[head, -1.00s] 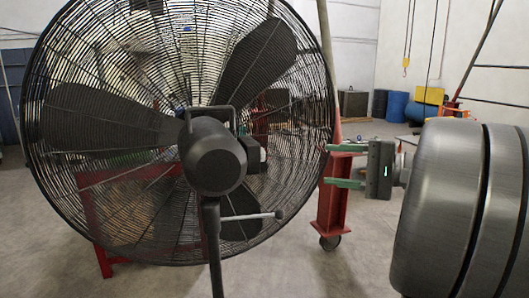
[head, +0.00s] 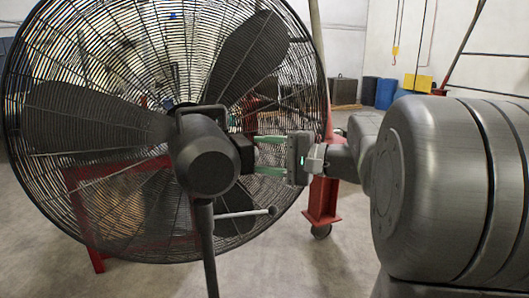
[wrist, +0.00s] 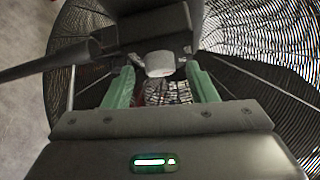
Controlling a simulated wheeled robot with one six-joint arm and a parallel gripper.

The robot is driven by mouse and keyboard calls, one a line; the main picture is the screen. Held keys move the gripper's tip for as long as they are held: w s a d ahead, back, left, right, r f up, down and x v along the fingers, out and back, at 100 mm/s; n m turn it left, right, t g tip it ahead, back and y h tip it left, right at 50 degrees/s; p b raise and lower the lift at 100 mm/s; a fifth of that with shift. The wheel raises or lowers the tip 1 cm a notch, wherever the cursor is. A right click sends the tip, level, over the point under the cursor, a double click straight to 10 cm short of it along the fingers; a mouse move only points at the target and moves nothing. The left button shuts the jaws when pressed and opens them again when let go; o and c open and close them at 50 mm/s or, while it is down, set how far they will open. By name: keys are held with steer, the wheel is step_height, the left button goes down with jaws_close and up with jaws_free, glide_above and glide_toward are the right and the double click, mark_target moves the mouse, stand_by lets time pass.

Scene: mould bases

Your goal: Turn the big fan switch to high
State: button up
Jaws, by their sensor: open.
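The big fan (head: 165,130) fills the left of the head view, with a dark motor housing (head: 208,160) at its centre and a black box (head: 243,152) on the housing's right side. My gripper (head: 256,155) points left at this box, its two green fingers open, their tips close beside the box. In the wrist view, a pale grey knob (wrist: 160,64) on the dark box lies ahead, between and just beyond the green fingers (wrist: 160,85). It looks like the switch. I cannot tell whether the fingers touch anything. The knob's setting is not readable.
A metal rod with a rounded end (head: 272,211) sticks out below the motor, under my gripper. A red steel stand (head: 322,200) is behind my gripper. Blue barrels (head: 386,93) and a yellow box (head: 418,83) stand far back.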

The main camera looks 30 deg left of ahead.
steer(key=shift+a, duration=0.25)
steer(key=c, duration=1)
